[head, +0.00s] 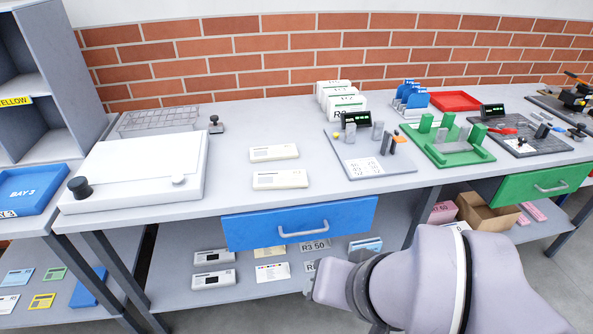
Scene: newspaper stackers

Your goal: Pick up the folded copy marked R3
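No label in the head view reads plainly as a folded copy marked R3. A pale item with lettering that looks like "R3 50" (316,246) lies on the lower shelf below the blue drawer. Another lettered item (311,266) lies just in front of it, partly hidden by my arm. White upright folded items with green edges (345,104) stand at the back of the table, and the front one's lettering is partly covered by a small black display. My arm fills the lower right of the view. No gripper fingers can be made out.
The long grey table (262,218) holds a white flat-topped machine (140,165), two cream devices (280,180), a grey fixture board (400,176) and a green fixture (445,150). A blue drawer (260,226) and a green drawer (530,192) sit under its edge. A cardboard box (490,213) stands below right.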

